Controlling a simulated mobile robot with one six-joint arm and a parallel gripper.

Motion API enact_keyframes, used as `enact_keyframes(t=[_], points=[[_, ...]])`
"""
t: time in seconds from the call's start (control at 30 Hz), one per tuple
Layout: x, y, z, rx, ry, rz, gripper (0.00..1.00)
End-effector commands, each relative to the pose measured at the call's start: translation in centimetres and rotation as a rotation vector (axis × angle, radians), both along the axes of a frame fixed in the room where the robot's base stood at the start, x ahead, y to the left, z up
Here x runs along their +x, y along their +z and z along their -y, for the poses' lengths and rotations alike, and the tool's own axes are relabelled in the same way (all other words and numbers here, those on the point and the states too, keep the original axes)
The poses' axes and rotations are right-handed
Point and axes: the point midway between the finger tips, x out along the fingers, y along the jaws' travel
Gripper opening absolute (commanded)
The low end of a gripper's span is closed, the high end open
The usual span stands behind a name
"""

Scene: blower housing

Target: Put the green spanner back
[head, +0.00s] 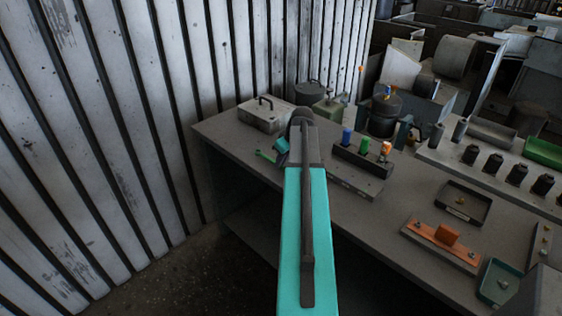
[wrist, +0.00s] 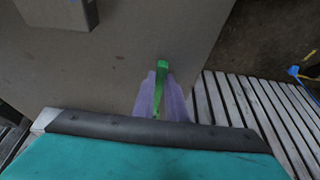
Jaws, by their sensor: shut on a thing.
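The green spanner (wrist: 163,68) is between the two purple fingers of my gripper (wrist: 161,80) in the wrist view. The gripper is shut on it, and its green end sticks out past the fingertips. Below the spanner in that view are the grey bench top and its edge. In the head view the spanner (head: 265,156) shows as a small green piece at the left end of the bench, left of my teal wrist. My arm hides part of the bench there. I cannot tell the gap between spanner and bench.
A dark block (head: 350,163) with blue, green and orange upright pieces stands right of my arm on the bench (head: 400,203). A grey metal box (head: 264,116) is behind the spanner. A corrugated wall (head: 180,90) stands left. A dark tray (head: 463,205) and orange plate (head: 435,246) lie right.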

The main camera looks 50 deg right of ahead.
Motion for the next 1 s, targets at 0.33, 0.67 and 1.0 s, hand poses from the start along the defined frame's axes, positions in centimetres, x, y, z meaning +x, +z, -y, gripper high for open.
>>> enact_keyframes(t=[0.33, 0.67, 1.0], points=[[0.02, -0.50, -0.01, 0.000, 0.000, 0.001, 0.00], [0.04, -0.93, -0.02, 0.000, 0.001, 0.001, 0.00], [0.05, -1.00, -0.04, 0.000, 0.001, 0.000, 0.34]])
